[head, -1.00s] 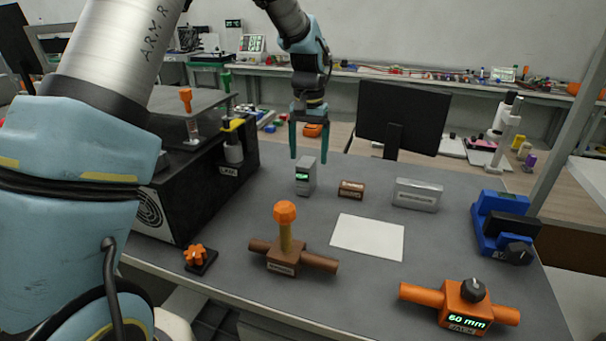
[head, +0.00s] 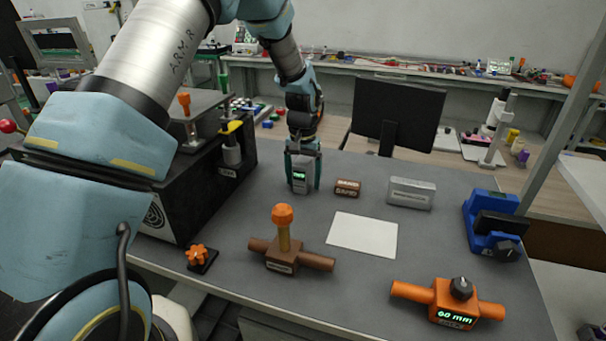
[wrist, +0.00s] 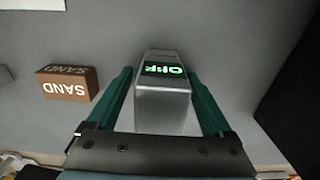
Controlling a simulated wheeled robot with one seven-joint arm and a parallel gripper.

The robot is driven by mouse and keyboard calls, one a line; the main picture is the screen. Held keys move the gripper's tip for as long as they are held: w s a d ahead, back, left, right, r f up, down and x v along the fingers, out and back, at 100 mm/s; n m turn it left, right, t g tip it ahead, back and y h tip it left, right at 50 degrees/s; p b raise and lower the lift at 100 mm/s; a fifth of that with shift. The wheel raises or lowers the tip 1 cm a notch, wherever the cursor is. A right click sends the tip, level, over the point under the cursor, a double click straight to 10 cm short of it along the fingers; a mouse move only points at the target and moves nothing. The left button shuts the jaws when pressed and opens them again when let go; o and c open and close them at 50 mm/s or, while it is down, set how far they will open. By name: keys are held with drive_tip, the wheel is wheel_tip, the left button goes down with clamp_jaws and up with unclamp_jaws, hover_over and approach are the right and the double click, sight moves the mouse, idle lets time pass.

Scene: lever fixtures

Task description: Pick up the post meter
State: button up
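The post meter, a small grey box with a green lit display (head: 300,176), stands upright on the grey bench. My gripper (head: 303,186) points down over it, with one teal finger on each side. A narrow gap shows between the meter and the right finger in the head view. In the wrist view the meter (wrist: 162,105) lies between the two fingers of my gripper (wrist: 161,78), which are still spread. The far side of the meter is hidden.
A brown SAND block (head: 347,188) sits just right of the meter, with a silver box (head: 410,194) beyond it. A black machine (head: 190,205) stands to the left. A brown valve with an orange knob (head: 283,250) is in front. A white sheet (head: 363,234) lies flat.

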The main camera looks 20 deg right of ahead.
clamp_jaws()
idle(0.5)
